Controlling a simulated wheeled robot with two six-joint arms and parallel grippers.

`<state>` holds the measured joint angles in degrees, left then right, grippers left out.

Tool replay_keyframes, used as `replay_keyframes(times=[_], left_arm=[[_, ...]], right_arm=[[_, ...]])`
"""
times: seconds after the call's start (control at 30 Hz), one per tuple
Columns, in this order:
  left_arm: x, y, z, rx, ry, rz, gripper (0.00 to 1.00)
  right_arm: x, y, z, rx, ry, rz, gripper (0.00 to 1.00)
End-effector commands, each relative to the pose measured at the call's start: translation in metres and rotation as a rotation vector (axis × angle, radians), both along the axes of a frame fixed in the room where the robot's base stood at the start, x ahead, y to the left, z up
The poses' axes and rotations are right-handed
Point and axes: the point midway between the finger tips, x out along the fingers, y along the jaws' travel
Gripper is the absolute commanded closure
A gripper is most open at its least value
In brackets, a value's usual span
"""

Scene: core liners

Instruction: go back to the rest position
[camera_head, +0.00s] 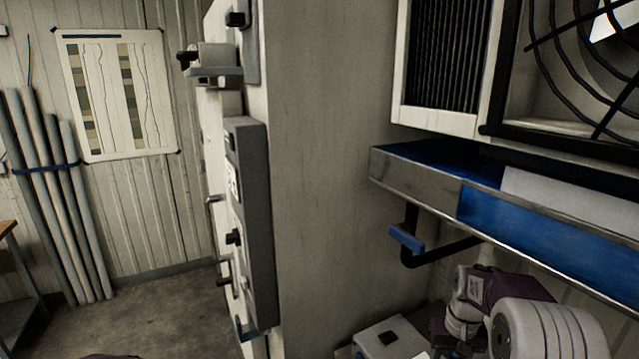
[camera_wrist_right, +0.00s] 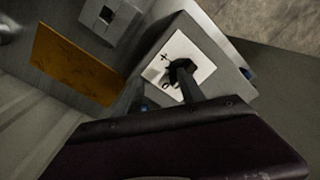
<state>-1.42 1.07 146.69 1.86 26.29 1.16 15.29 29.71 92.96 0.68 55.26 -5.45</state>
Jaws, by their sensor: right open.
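My right arm comes in at the lower right of the head view, with white rounded links and a dark purple section. My right gripper shows in the wrist view (camera_wrist_right: 166,92), its purple body across the bottom and dark fingers pointing up the picture. It is open. Beyond the fingers is a grey box (camera_wrist_right: 222,62) with a white label plate (camera_wrist_right: 203,60) and a black knob (camera_wrist_right: 180,70). The fingers overlap the plate's lower edge in the picture; I cannot tell whether they touch the knob. I see nothing held. My left gripper is not in view.
A tall pale cabinet (camera_head: 325,170) with handles and a grey panel (camera_head: 252,215) stands mid-view. A metal-edged blue tray (camera_head: 415,178) juts out above my right arm, with a blue-handled pipe (camera_head: 407,238) below. Grey tubes (camera_head: 60,200) lean at left; floor (camera_head: 160,315) is open there.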

Motion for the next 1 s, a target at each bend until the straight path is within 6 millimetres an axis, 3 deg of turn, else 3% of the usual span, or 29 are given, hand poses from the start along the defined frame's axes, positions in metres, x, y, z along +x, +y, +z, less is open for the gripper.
replay_keyframes(times=[0.07, 0.2, 0.3, 0.4, 0.53, 1.0], left_arm=[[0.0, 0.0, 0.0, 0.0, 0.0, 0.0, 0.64], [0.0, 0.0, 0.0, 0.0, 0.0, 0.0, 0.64], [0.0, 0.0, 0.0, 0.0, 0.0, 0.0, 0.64], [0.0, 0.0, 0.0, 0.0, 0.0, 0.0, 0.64], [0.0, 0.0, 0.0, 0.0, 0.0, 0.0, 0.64], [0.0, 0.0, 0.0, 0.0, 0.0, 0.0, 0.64]], right_arm=[[-0.02, 0.026, -0.001, 0.0, -0.01, 0.03, 0.53], [-0.082, 0.078, -0.012, 0.002, -0.039, 0.094, 0.53], [-0.125, 0.1, -0.021, 0.003, -0.056, 0.128, 0.53], [-0.154, 0.111, -0.029, 0.005, -0.066, 0.147, 0.53], [-0.168, 0.115, -0.032, 0.005, -0.071, 0.155, 0.53], [-0.169, 0.115, -0.033, 0.006, -0.068, 0.154, 0.53]])
